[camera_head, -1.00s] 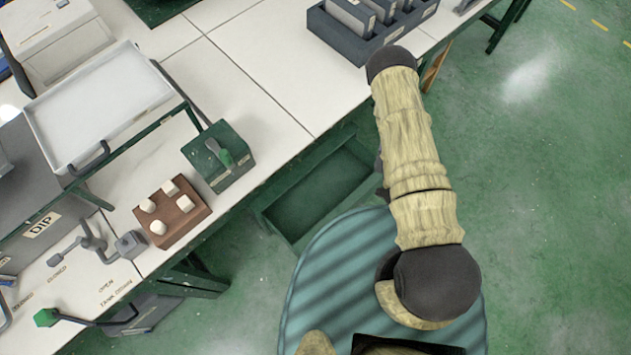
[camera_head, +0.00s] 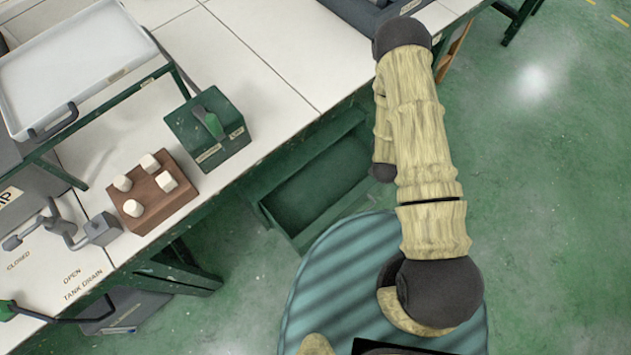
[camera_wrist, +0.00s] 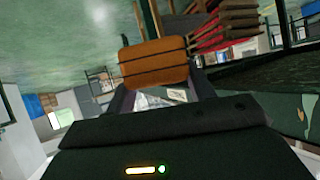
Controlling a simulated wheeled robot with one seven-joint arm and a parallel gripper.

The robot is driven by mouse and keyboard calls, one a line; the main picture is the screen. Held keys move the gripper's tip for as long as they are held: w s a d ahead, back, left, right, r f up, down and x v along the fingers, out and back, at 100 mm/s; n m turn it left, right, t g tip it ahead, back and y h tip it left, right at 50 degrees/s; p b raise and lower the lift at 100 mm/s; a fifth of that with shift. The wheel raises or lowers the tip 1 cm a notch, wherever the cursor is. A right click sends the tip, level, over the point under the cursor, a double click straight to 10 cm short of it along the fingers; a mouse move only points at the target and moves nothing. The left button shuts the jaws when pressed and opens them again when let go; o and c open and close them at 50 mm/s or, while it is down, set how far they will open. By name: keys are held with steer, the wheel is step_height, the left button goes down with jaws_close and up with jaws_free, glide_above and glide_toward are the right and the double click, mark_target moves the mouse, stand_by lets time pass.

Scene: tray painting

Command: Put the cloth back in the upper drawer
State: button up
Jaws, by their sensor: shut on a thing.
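My gripper (camera_wrist: 160,88) shows in the wrist view, shut on an orange-brown block-shaped bundle with dark bands (camera_wrist: 154,62). I take it for the cloth, folded. It is held level in front of the dark gripper body. In the head view the gripper and the cloth are hidden behind my arm. An open, dark green drawer (camera_head: 320,190) sticks out under the white bench, left of my arm. Its visible floor looks empty. The part nearest my arm is covered, and I cannot tell whether another drawer lies below it.
A grey rack (camera_head: 375,12) is at the top. Green floor is free at right.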

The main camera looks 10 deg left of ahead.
steer(key=a+f+m+h+b, duration=0.1)
steer(key=a+f+b, duration=0.3)
steer(key=f+b, duration=0.3)
steer(key=a+f+m+g+h+b, duration=0.1)
steer(key=a+f+b, duration=0.3)
steer(key=f+b, duration=0.4)
steer(key=a+f+m+g+h+b, duration=0.1)
steer(key=f+b, duration=0.7)
steer(key=b, duration=0.8)
steer(key=a+m+h, duration=0.1)
steer(key=a+h, duration=0.1)
steer(key=a, duration=0.1)
steer(key=shift+s+a+m, duration=0.35)
steer(key=shift+s+m, duration=0.05)
steer(key=shift+f+b, duration=1.6)
steer(key=shift+f, duration=0.9)
steer(key=shift+f+b, duration=1.5)
steer(key=shift+f, duration=1)
steer(key=shift+f, duration=0.1)
